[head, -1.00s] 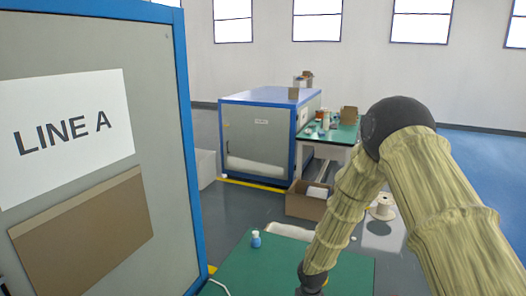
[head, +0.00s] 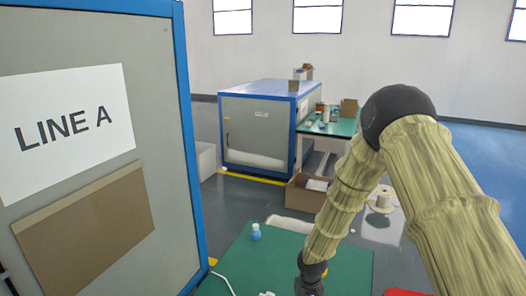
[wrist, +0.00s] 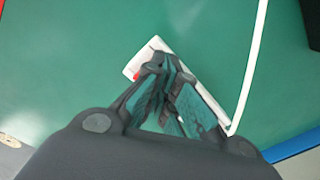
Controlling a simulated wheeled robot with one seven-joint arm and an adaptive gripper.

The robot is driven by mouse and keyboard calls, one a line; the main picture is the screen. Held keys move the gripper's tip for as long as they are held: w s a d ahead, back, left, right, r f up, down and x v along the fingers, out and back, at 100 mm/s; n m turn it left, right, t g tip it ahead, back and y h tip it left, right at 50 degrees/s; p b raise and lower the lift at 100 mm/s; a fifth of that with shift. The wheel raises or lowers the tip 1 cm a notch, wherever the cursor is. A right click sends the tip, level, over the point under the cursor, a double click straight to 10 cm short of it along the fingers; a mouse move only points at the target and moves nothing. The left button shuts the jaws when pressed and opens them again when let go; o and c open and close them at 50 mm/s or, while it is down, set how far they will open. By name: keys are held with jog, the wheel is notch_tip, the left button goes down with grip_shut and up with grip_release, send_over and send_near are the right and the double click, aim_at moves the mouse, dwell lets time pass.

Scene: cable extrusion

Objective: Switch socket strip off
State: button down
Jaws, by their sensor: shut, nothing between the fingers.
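The white socket strip (wrist: 147,50) lies slanted on the green table top in the wrist view, with a small red switch (wrist: 136,76) at its upper-left end. My gripper (wrist: 161,62) is shut and empty, with its fingertips over the strip, just right of the red switch. I cannot tell whether they touch the strip. The fingers hide much of the strip's middle. In the head view my gripper (head: 310,287) is at the bottom edge, and a small white part (head: 267,293), likely the strip, shows left of it.
A white cable (wrist: 249,65) runs from the strip's lower-right end across the green table (head: 335,283). A blue-and-white bottle (head: 256,232) stands near the table's far edge. The LINE A cabinet (head: 165,120) is close on the left. A red object (head: 405,292) shows at bottom right.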

jog(key=shift+r+p, duration=1.45)
jog(key=shift+r, duration=1.2)
jog(key=shift+f, duration=0.1)
